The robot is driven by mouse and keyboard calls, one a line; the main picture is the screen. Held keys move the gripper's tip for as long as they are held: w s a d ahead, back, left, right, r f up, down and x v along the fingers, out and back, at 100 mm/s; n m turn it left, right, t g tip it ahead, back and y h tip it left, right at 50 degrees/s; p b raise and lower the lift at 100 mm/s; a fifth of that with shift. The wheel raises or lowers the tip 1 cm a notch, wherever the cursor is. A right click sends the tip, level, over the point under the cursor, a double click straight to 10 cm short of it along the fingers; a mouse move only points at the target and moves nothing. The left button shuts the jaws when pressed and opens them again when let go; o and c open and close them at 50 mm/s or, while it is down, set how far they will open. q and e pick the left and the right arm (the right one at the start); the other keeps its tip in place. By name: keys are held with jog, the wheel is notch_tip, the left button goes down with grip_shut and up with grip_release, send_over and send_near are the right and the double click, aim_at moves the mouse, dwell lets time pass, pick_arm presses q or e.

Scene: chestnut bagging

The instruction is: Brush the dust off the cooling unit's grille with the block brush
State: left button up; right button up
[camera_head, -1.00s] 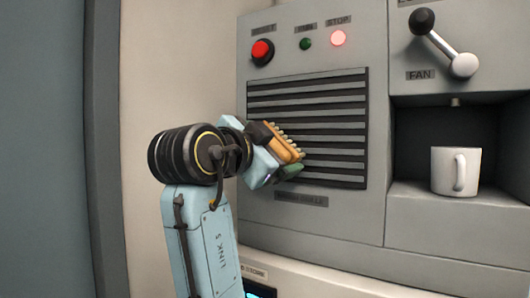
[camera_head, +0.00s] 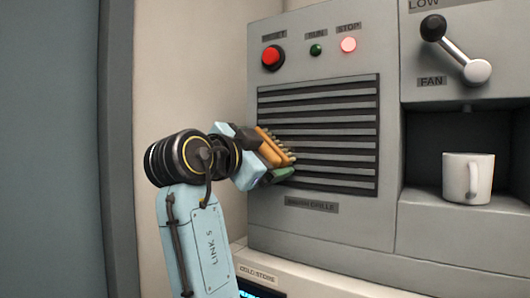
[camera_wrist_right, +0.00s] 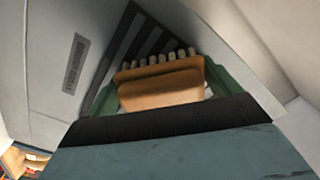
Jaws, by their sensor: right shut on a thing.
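The cooling unit's grille (camera_head: 335,135) is a dark slatted panel on the grey front, in the head view. The block brush (camera_head: 270,146) has an orange-brown body and pale bristle tufts. My right gripper (camera_head: 272,160) is shut on the brush at the grille's lower left, bristles turned toward the slats. I cannot tell whether the bristles touch them. In the right wrist view the brush (camera_wrist_right: 160,82) sits between green fingers (camera_wrist_right: 165,95), with several tufts toward the dark grille slats (camera_wrist_right: 140,42). I see no clear dust on the grille. My left gripper is out of view.
Above the grille are a red button (camera_head: 272,57), a green lamp (camera_head: 316,49) and a lit pink lamp (camera_head: 348,45). To the right are a fan lever (camera_head: 455,50) and a white mug (camera_head: 467,178) in a recess. A wall stands at left.

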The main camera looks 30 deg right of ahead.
jog(key=shift+s+a+f, duration=0.15)
jog(key=shift+a, duration=0.35)
jog(key=shift+b+v, duration=0.7)
jog(key=shift+v, duration=1.65)
jog(key=v, duration=0.3)
jog(key=shift+d, duration=0.1)
jog(key=shift+x, duration=3.15)
jog(key=shift+x, duration=1.1)
